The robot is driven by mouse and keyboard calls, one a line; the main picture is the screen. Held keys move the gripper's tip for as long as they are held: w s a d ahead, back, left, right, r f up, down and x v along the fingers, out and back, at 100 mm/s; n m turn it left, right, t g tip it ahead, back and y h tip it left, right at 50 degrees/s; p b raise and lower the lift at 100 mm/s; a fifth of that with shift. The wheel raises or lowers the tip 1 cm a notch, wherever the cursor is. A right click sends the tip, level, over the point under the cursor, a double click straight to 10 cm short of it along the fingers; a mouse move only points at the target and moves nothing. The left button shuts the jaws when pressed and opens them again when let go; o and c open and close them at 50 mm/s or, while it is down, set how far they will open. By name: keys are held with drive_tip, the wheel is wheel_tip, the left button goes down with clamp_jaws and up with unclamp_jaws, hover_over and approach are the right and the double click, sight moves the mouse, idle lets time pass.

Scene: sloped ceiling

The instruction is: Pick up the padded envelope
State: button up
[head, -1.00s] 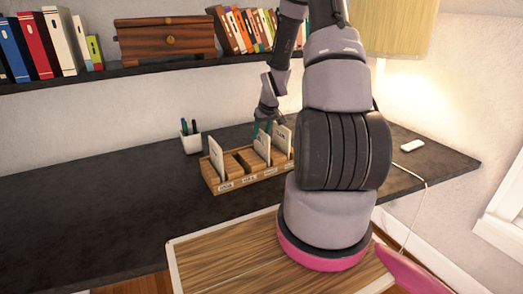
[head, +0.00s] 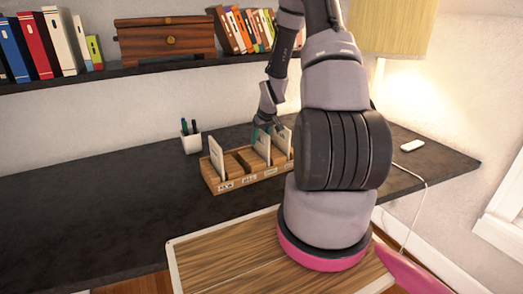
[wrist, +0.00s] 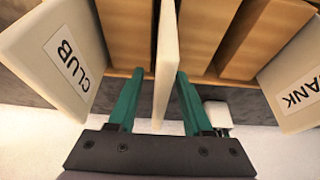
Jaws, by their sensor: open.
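A thin cream upright piece (wrist: 167,60), seen edge-on in the wrist view, stands between my gripper's teal fingers. I cannot tell for sure that it is the padded envelope. My gripper (wrist: 157,100) is open, with one finger on each side of it and a visible gap on the left. In the head view my gripper (head: 264,130) is at the wooden sorter (head: 222,186), around the middle cream piece (head: 263,147). A cream card marked CLUB (wrist: 62,62) stands to the left in the wrist view, and another whose label ends in ANK (wrist: 297,85) to the right.
The sorter stands on a dark desk (head: 110,210) with free room to its left. A white pen cup (head: 191,144) is behind it. A shelf (head: 110,68) with books and a wooden box runs above. A lamp (head: 390,28) stands at the right.

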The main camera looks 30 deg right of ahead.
clamp_jaws()
idle(1.5)
